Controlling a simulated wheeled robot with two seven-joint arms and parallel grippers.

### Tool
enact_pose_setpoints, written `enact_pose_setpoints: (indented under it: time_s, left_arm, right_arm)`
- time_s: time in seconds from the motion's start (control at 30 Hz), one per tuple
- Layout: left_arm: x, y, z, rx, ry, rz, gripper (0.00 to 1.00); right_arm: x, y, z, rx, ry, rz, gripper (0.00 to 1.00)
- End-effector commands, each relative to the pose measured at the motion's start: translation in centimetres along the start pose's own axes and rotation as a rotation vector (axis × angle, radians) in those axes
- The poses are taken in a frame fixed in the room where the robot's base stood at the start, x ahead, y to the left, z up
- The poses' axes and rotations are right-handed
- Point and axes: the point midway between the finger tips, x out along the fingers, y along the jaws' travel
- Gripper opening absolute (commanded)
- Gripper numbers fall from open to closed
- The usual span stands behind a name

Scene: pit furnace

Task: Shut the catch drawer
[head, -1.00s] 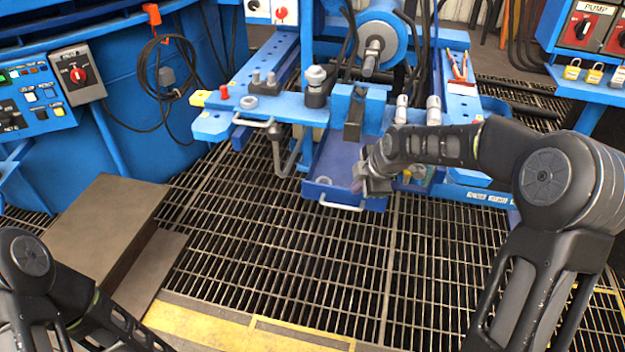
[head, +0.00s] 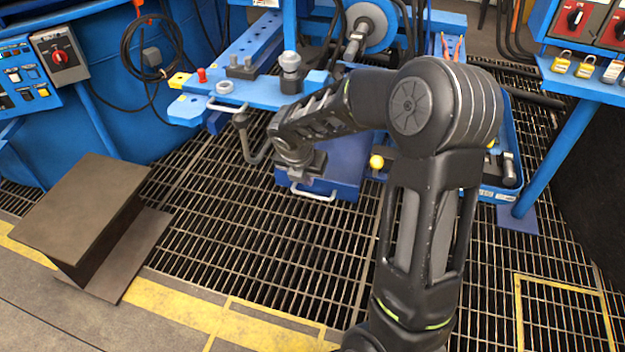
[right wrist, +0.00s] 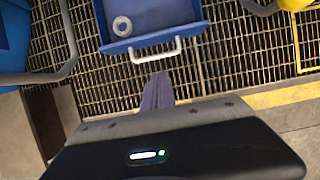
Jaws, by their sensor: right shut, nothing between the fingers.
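The catch drawer (head: 345,188) is a blue tray with a pale bar handle (head: 312,193) on its front, and it stands pulled out below the blue machine. It also shows in the right wrist view (right wrist: 190,32), with its handle (right wrist: 156,50) and a pale ring (right wrist: 122,26) lying inside. My right gripper (head: 298,168) is at the drawer's front, by the handle, and its arm hides part of the drawer. In the right wrist view its fingers (right wrist: 157,92) are shut and empty, apart from the handle in the picture. My left gripper is out of view.
A curved grey bar (head: 248,145) hangs left of the drawer. A brown step (head: 85,215) stands at the left. The grating floor in front of the drawer is clear.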

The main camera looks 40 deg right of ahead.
Motion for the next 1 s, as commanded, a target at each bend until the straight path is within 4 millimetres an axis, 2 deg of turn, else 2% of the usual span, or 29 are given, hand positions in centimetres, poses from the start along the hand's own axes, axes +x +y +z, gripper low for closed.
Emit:
enact_pose_setpoints:
  time_s: [0.17, 0.37, 0.77, 0.83, 1.0]
  left_arm:
    - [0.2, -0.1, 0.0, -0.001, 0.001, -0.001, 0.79]
    - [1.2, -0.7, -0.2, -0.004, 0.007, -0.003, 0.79]
    - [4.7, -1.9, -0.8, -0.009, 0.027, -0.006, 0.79]
    - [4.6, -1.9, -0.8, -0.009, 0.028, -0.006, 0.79]
    - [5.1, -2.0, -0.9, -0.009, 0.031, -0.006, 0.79]
  right_arm:
    - [0.5, 0.0, -0.1, 0.001, 0.001, 0.0, 0.0]
    - [2.8, 0.0, -0.2, 0.002, 0.002, 0.0, 0.0]
    - [10.7, 0.0, -0.3, 0.003, 0.003, -0.001, 0.0]
    - [10.8, 0.0, 1.2, 0.006, -0.002, 0.001, 0.0]
    - [11.4, 0.0, 3.1, 0.005, 0.0, 0.0, 0.0]
